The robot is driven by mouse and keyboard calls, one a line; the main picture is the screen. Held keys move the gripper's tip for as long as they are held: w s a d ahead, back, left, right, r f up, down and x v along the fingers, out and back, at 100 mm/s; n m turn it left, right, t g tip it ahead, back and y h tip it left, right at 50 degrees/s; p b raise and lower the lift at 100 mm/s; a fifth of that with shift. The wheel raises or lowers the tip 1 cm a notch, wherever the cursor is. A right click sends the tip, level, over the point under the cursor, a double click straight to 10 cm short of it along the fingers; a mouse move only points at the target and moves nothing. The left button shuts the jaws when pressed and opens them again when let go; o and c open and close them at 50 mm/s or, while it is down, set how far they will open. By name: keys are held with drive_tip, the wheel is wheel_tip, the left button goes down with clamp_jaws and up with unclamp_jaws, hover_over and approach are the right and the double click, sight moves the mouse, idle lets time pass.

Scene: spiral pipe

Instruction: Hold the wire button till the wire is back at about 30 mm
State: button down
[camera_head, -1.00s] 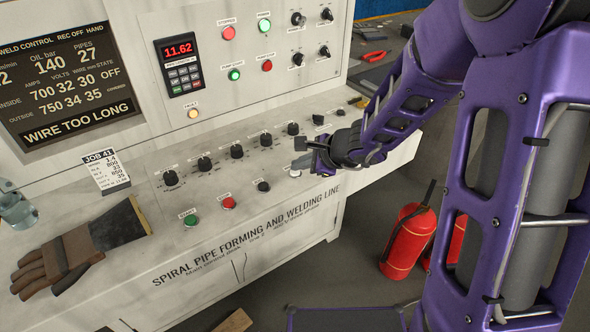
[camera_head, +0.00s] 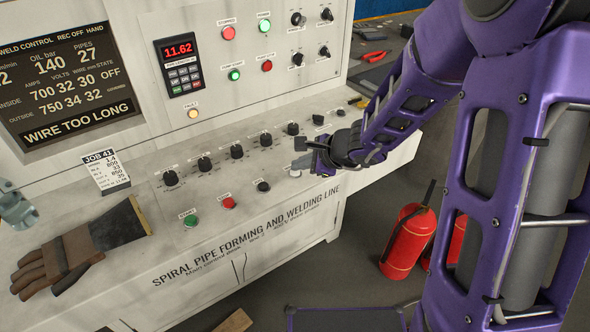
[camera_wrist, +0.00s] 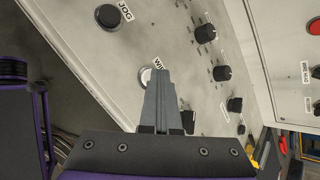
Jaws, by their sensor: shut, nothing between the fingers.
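My gripper (camera_head: 302,164) is shut and empty, its grey fingertips pointing down at the desk front. In the wrist view the fingertips (camera_wrist: 157,78) lie over the right part of the pale round wire button (camera_wrist: 146,75), whose label is partly hidden. The button's edge also shows below the fingers in the head view (camera_head: 295,173). I cannot tell from the views alone how far it is pressed.
The black JOG button (camera_wrist: 108,17) is beside the wire button. Black knobs (camera_head: 237,151) line the sloping desk, with a green start button (camera_head: 191,220) and red stop button (camera_head: 229,203) left. A glove (camera_head: 70,255) lies far left. Red extinguishers (camera_head: 407,240) stand on the floor.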

sight(299, 175)
idle(0.3)
drive_tip(key=shift+r+p, duration=0.55)
drive_tip(key=shift+r, duration=0.25)
drive_tip(key=shift+r, duration=0.1)
wheel_tip(299, 175, up, 5)
drive_tip(key=p, duration=0.4)
idle(2.6)
